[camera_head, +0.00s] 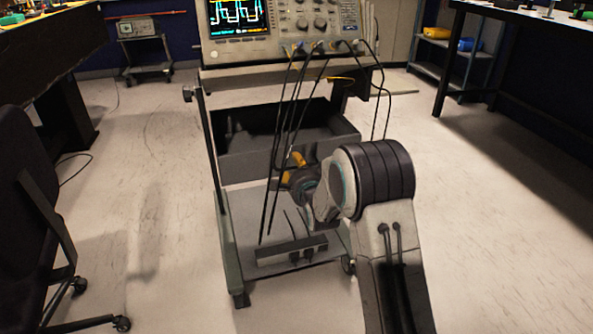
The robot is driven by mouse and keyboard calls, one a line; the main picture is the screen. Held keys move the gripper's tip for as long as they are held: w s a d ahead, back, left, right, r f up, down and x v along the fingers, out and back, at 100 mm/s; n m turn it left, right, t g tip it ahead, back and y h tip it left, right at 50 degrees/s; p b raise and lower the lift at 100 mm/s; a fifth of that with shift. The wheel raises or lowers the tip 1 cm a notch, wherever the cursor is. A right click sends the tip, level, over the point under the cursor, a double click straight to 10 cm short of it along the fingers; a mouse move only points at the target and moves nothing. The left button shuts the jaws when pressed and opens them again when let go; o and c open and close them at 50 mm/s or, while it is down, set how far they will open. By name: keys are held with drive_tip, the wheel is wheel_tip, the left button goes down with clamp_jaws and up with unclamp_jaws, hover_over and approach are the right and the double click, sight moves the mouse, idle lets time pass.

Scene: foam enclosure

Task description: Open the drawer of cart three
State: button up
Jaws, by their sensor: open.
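A cart (210,158) stands in the middle of the view, with an oscilloscope on its top. No number can be read on it. Its dark grey drawer (235,166) stands pulled out below the top, and I see down into its dark inside. My gripper (290,169), with yellow-orange parts, is just in front of the right half of the drawer's front panel. It is open; nothing shows between its fingers. My own wrist partly hides the gripper and the drawer front's right end. I cannot tell whether a finger touches the drawer or its handle.
Black cables hang from the oscilloscope (290,20) across the drawer. A power strip (291,250) lies on the cart's lower shelf. A black chair (35,190) stands at the left, a dark bench (530,60) at the right.

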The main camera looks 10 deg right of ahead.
idle(0.3)
clamp_jaws()
idle(0.3)
